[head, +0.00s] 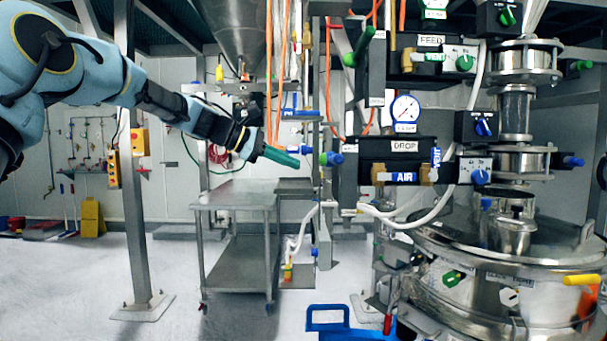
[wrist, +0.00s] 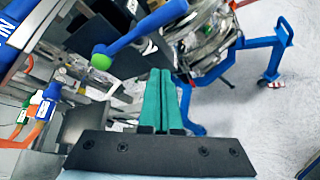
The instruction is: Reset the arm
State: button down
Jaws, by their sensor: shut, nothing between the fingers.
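My arm reaches in from the left in the head view. My gripper (head: 281,157) has green fingers and points right, toward the valve panel. In the wrist view the two green fingers (wrist: 160,100) lie side by side, shut with nothing between them. A blue-handled lever with a green ball end (head: 331,159) is just right of the fingertips in the head view. In the wrist view a blue lever with a green ball (wrist: 102,60) is above and left of the fingers, apart from them.
A steel table (head: 235,195) stands below my gripper. The DROP panel (head: 404,155), with a gauge (head: 405,108) above it, is to the right. A large steel vessel (head: 500,260) and a blue frame (head: 328,318) stand at lower right. The floor at lower left is mostly clear, apart from a post (head: 139,200).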

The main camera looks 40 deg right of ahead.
jog(key=shift+w+a+r, duration=0.1)
jog(key=shift+w+a, duration=0.05)
jog(key=shift+a, duration=0.05)
dwell(0.5)
jog(key=w+a+f+m+t+y, duration=0.1)
jog(key=w+a+f+t+y, duration=0.2)
jog(key=a+f, duration=0.9)
jog(key=w+a+f+m+t+y, duration=0.2)
jog(key=a+f+y, duration=0.2)
jog(key=a+f, duration=0.75)
jog(key=s+a+f+m+y, duration=0.1)
jog(key=s+a, duration=0.3)
jog(key=a, duration=0.6)
jog(key=s+a+f+m+y, duration=0.1)
jog(key=s+a, duration=0.3)
jog(key=a, duration=0.6)
jog(key=s+a+f+m+t+y, duration=0.1)
jog(key=s+a+f+m+y, duration=0.1)
jog(key=a, duration=0.8)
jog(key=shift+s+a+f+y, duration=0.2)
jog(key=shift+s+f+y, duration=0.35)
jog(key=shift+s, duration=0.7)
jog(key=c, duration=1.6)
grip_release()
